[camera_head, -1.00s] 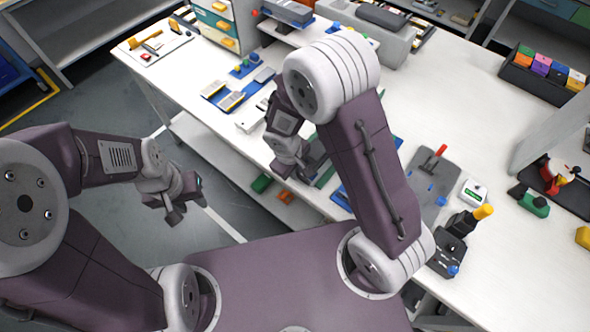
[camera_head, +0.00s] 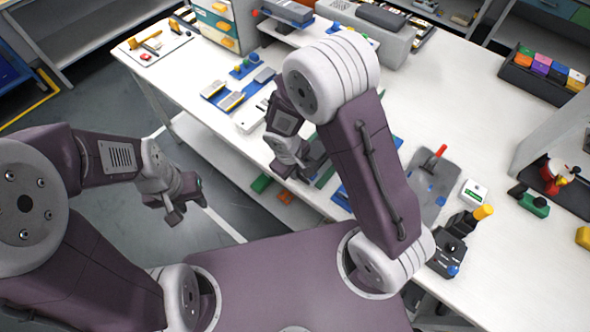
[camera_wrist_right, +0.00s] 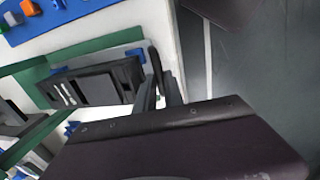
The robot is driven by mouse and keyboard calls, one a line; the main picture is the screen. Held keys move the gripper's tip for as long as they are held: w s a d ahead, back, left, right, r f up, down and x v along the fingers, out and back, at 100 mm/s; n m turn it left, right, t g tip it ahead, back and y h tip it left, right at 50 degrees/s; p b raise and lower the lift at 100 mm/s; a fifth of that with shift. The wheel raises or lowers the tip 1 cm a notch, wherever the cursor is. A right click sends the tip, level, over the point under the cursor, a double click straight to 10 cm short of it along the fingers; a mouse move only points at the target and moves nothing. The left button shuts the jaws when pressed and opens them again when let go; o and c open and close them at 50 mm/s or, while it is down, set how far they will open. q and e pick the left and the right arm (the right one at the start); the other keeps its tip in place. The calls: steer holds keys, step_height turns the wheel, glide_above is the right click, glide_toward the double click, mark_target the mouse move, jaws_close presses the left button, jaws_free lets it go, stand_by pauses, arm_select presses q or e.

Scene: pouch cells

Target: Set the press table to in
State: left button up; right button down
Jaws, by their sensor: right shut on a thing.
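The press table appears to be the dark grey block (camera_wrist_right: 100,86) with light slots on a green rail in the right wrist view. My right gripper (camera_wrist_right: 163,88) has its fingers shut at the block's end nearest the table edge. In the head view my right gripper (camera_head: 302,165) is low at the table's front edge, and the arm hides most of the press. My left gripper (camera_head: 168,208) hangs over the floor, away from the table, with its fingers apart and nothing between them.
A blue tray (camera_head: 216,90) with pale pouches lies left of my right arm. A grey plate with a red-handled lever (camera_head: 436,158) and a yellow-topped device (camera_head: 481,213) stand right of it. A black bin (camera_head: 540,78) of coloured blocks is farther back.

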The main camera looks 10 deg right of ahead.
stand_by(0.5)
steer(key=shift+w+d+r, duration=0.15)
steer(key=shift+w+d, duration=0.2)
steer(key=shift+d, duration=0.05)
steer(key=w+d+p, duration=0.2)
steer(key=w+d, duration=0.1)
steer(key=d, duration=0.1)
steer(key=w+d+p, duration=0.3)
steer(key=w+d, duration=0.1)
steer(key=d, duration=0.1)
steer(key=w+d+p, duration=0.3)
steer(key=d, duration=0.1)
steer(key=shift+w+d, duration=0.5)
steer(key=shift+d, duration=0.1)
steer(key=shift+w, duration=0.15)
steer(key=c, duration=1.5)
jaws_free()
steer(key=shift+d, duration=0.15)
steer(key=shift+o, duration=0.2)
steer(key=shift+d, duration=0.1)
